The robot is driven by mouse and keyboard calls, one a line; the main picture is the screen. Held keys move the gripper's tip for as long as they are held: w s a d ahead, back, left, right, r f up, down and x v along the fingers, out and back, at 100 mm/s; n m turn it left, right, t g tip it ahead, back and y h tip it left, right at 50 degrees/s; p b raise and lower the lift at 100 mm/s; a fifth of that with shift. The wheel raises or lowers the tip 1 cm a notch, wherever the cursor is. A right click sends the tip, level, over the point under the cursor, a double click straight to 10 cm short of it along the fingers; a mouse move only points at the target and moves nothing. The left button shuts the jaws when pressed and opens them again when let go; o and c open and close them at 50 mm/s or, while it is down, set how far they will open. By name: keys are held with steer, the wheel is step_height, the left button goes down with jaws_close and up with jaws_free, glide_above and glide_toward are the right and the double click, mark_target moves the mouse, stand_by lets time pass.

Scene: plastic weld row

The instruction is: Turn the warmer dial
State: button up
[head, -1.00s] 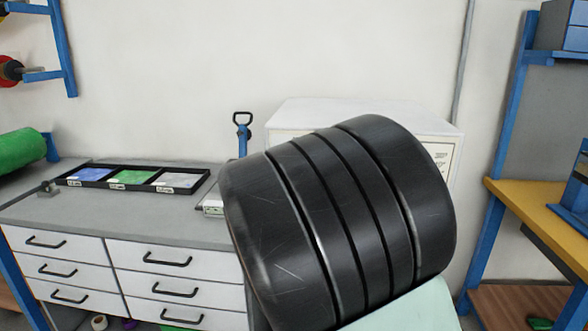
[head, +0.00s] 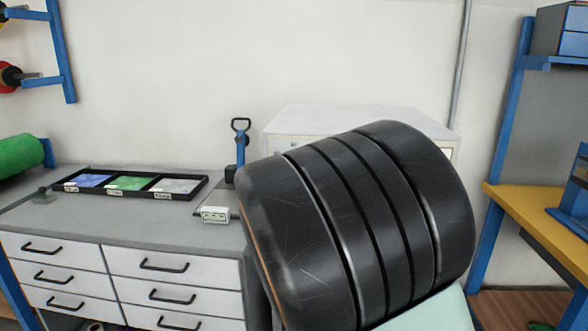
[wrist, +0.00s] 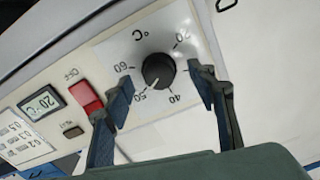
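The warmer dial (wrist: 158,70) is a round black knob on a white temperature plate in the wrist view. Its white mark points near the upside-down 50. My gripper (wrist: 160,76) is open, with one finger to the left of the dial and one to the right; gaps show between them and the knob, and I cannot tell the depth. The warmer (head: 355,114) is a white box against the wall in the head view, mostly hidden behind my dark arm. My gripper and the dial are hidden there.
A red switch (wrist: 86,97) and a small display (wrist: 41,103) sit left of the dial. A grey bench (head: 110,219) holds a black tray (head: 205,182) with coloured compartments and a small device (head: 215,215). A yellow-topped bench (head: 520,210) stands at right.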

steer(key=s, duration=1.2)
steer(key=shift+a, duration=0.2)
